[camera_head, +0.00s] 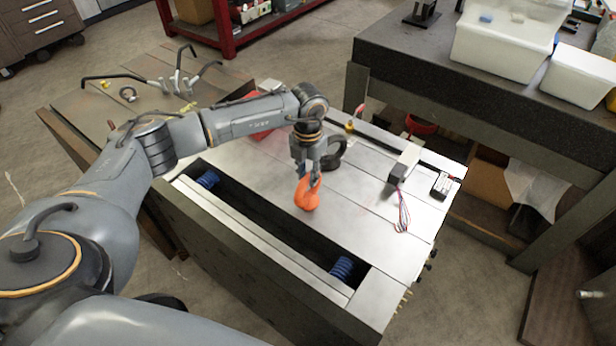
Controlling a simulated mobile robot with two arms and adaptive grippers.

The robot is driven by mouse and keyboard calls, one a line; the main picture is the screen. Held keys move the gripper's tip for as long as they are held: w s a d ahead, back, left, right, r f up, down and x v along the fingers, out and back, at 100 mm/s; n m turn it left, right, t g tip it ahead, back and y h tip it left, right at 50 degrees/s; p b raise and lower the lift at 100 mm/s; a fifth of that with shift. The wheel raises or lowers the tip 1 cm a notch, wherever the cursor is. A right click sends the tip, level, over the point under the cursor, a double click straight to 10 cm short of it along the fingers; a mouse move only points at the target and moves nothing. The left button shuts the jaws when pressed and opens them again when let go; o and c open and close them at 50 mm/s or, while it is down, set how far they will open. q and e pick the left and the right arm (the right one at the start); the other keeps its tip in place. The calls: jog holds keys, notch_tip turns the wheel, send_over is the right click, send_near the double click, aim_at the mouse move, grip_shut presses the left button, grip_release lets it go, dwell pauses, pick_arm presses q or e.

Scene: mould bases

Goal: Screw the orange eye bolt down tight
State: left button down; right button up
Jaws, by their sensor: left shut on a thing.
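The orange eye bolt (308,197) stands at the top of the mould base (270,188), beside the long dark slot. My left gripper (309,180) points down over the eye bolt and is shut on its ring. The fingers cover part of the ring, and the bolt's thread is hidden, so I cannot tell how deep it sits. My right gripper is not in view.
A black ring (334,153) stands just behind the gripper. Blue springs (342,267) sit in the slot. A cable with a connector (399,190) and a small black device (441,185) lie at right. A dark bench with white bins (503,45) stands behind.

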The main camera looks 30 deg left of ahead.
pick_arm(q)
jog(key=m+b, duration=0.1)
jog(key=m, duration=0.2)
jog(key=shift+w+b, duration=0.15)
jog(key=shift+b, duration=0.2)
jog(key=shift+r+m+b, duration=0.1)
jog(key=shift+m+b, duration=0.2)
jog(key=shift+m, duration=0.8)
jog(key=shift+m+b, duration=0.55)
jog(key=shift+m, duration=0.25)
jog(key=m+b, duration=0.2)
jog(key=m, duration=0.3)
jog(key=shift+f+b, duration=0.2)
jog(key=shift+b, duration=0.15)
jog(key=shift+r+m+b, duration=0.15)
jog(key=shift+m+b, duration=0.2)
jog(key=shift+m, duration=0.85)
